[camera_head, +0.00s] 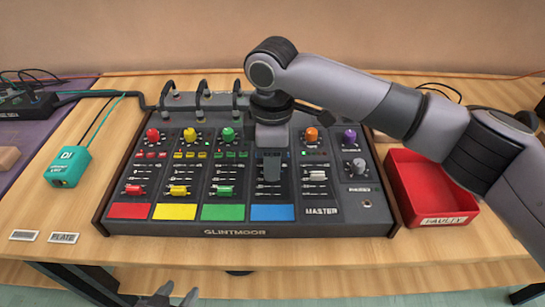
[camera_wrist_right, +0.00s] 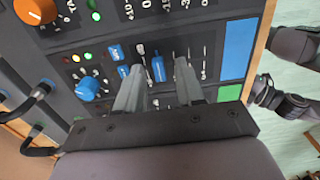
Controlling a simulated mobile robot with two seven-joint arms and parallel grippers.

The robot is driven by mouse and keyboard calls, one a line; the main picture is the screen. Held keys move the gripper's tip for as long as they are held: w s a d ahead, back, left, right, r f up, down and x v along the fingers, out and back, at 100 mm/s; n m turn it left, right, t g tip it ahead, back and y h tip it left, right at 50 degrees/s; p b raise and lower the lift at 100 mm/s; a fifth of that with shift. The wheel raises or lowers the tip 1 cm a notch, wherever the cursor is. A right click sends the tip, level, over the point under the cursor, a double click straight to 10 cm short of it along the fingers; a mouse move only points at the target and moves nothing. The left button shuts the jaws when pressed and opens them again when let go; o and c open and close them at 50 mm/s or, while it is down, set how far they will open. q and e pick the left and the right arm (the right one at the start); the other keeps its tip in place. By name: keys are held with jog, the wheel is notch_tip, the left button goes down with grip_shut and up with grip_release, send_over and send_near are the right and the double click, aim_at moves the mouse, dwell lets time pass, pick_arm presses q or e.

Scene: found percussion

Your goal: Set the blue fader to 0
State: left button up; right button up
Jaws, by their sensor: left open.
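The mixing console (camera_head: 125,215) lies on the table, with a blue pad (camera_head: 272,212) at the foot of the blue channel. My right gripper (camera_head: 272,168) points down over that channel and hides its fader in the head view. In the right wrist view, the blue fader cap (camera_wrist_right: 158,68) shows between the two spread fingers of my right gripper (camera_wrist_right: 159,80), with a gap visible beside it. The cap's exact scale position is hard to read. My left gripper (camera_head: 178,295) is open and empty at the bottom edge, in front of the table.
Red, yellow and green fader channels lie left of the blue one; a white master fader (camera_head: 315,174) is to its right. A red tray (camera_head: 415,170) labelled FAULTY stands right of the console, and a teal DI box (camera_head: 68,166) stands left. Cables run behind.

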jog(key=shift+r, duration=0.15)
notch_tip(320, 180, up, 7)
jog(key=shift+f, duration=0.1)
dwell(0.4)
jog(key=shift+s, duration=0.1)
dwell(0.3)
